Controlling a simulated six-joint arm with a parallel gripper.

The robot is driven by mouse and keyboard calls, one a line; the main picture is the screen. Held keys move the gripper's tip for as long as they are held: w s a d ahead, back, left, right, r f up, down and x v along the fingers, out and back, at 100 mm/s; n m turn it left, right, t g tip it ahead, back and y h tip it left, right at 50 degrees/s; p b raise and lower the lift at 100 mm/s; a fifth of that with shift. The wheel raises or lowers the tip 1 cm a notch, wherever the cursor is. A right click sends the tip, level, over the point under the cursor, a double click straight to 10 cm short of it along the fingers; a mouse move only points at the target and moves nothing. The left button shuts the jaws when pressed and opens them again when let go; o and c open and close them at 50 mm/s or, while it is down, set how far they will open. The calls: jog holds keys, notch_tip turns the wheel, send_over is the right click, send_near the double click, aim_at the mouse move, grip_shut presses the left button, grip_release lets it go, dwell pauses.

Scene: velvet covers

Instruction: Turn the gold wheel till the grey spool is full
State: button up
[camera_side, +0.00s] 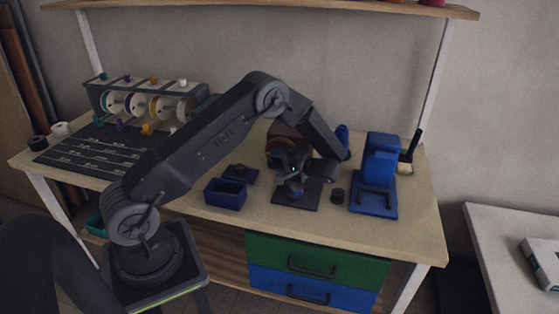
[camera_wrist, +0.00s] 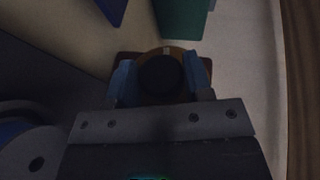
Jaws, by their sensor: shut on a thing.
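The gold wheel (camera_side: 274,146) stands on a brown block at the middle of the bench, partly hidden behind my gripper (camera_side: 291,159). In the wrist view, my gripper (camera_wrist: 161,80) has its two bluish fingers on either side of a dark round hub (camera_wrist: 161,79). The gold rim of the wheel (camera_wrist: 168,50) shows just behind that hub. My gripper is shut on the wheel at this hub. A grey round part, perhaps the grey spool (camera_wrist: 32,153), is cut off at the lower left of the wrist view. How full it is cannot be told.
A rack with several coloured spools (camera_side: 150,101) stands at the back left, behind a dark marked board (camera_side: 85,155). A blue bin (camera_side: 225,193) is at the front.

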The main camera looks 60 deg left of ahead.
jog(key=shift+s, duration=0.1)
jog(key=o, duration=0.9)
jog(key=v, duration=1.4)
jog(key=shift+f, duration=0.1)
